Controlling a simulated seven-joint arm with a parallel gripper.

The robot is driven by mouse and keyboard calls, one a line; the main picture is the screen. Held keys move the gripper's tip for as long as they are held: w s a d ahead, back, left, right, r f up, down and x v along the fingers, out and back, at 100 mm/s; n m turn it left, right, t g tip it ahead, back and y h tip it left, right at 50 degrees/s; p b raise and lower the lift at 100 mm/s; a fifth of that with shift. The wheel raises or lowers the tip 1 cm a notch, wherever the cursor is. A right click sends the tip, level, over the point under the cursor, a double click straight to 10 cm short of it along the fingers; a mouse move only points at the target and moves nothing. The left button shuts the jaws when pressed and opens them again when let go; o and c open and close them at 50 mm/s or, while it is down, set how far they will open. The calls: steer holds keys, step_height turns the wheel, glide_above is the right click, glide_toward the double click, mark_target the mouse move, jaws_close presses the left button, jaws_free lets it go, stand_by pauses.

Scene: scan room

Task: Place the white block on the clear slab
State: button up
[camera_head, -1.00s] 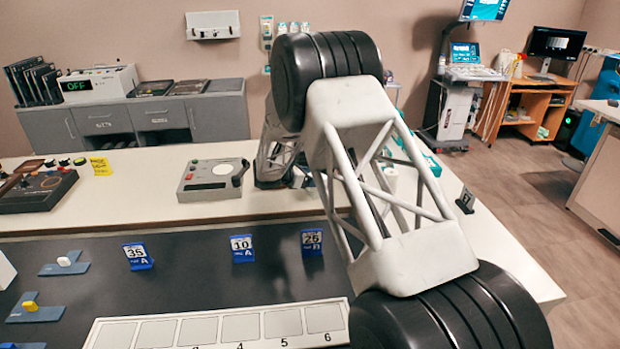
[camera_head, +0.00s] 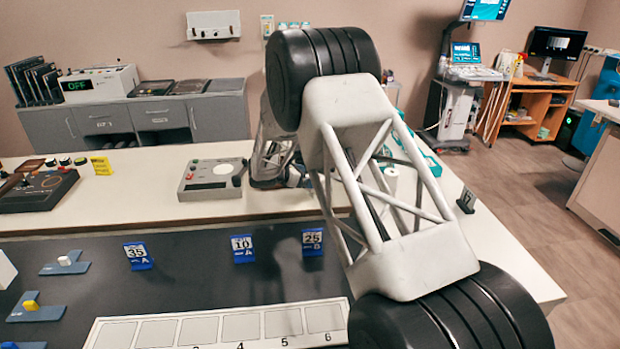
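A small white block (camera_head: 64,261) sits on a blue angled plate (camera_head: 50,269) at the left of the dark work surface. Another white object (camera_head: 4,271) is cut off by the left edge, so I cannot tell its full shape. I cannot make out a clear slab in this view. My gripper is out of view; only my arm's links show, crossing the middle and right of the picture.
A yellow block (camera_head: 31,305) sits on another blue plate (camera_head: 20,315). Blue number signs (camera_head: 138,256) stand along the dark surface (camera_head: 200,275). A white numbered strip (camera_head: 105,333) lies in front. A grey device (camera_head: 212,179) stands on the pale counter (camera_head: 130,190) behind.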

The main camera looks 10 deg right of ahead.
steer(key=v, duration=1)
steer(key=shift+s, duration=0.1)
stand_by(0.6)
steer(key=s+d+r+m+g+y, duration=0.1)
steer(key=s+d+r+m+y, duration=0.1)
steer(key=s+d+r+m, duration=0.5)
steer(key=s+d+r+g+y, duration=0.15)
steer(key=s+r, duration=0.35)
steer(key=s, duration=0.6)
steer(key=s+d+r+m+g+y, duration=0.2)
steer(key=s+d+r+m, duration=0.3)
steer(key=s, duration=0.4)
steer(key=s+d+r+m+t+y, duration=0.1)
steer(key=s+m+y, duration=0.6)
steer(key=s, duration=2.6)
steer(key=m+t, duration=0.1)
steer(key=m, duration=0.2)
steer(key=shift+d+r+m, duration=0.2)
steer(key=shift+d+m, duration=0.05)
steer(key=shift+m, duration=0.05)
